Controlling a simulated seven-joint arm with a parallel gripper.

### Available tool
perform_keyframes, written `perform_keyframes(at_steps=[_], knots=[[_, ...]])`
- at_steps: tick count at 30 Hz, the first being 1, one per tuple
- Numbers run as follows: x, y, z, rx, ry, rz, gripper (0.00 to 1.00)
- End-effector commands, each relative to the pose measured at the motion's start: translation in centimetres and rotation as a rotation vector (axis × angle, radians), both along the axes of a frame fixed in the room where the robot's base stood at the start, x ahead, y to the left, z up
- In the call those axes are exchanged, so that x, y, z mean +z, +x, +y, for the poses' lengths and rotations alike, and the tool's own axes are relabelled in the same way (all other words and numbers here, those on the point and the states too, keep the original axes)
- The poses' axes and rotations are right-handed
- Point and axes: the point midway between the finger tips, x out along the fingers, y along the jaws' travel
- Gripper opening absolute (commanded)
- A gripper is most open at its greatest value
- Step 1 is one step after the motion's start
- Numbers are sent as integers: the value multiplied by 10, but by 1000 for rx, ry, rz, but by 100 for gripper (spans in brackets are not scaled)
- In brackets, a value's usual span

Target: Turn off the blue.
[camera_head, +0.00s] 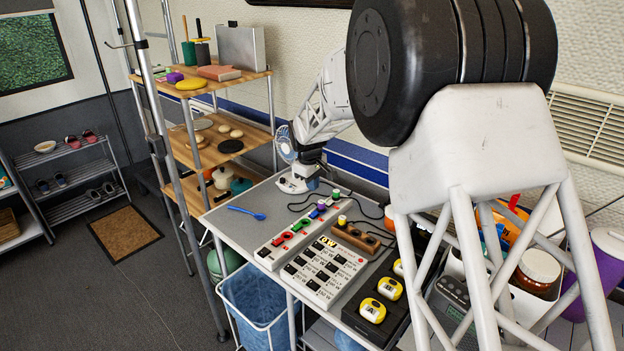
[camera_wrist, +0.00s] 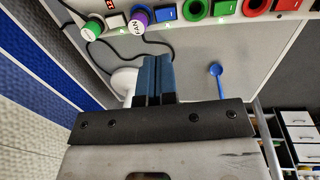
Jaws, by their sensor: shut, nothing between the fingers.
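A white control panel (camera_head: 262,253) lies on the grey table and also shows along the top of the wrist view (camera_wrist: 290,18). I cannot tell whether the blue ones are on or off. My gripper (camera_wrist: 153,58) is shut and empty, with its blue-grey fingertips pointing toward the panel but apart from it. In the head view my gripper is small, low over the back of the table, near a white fan.
A white board with black switches (camera_head: 325,270), a wooden block (camera_head: 357,237) and yellow timers (camera_head: 373,310) lie beside the panel. A blue spoon (camera_head: 246,212) lies left of it. Black cables run behind it. A wooden-shelved rack (camera_head: 190,150) stands at the left.

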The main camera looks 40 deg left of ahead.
Motion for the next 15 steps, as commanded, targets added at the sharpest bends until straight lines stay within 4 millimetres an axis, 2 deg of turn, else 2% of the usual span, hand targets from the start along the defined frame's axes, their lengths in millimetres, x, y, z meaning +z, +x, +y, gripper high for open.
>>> perform_keyframes(at_steps=[15], knots=[[-78,9,0,-1,-2,2,0]])
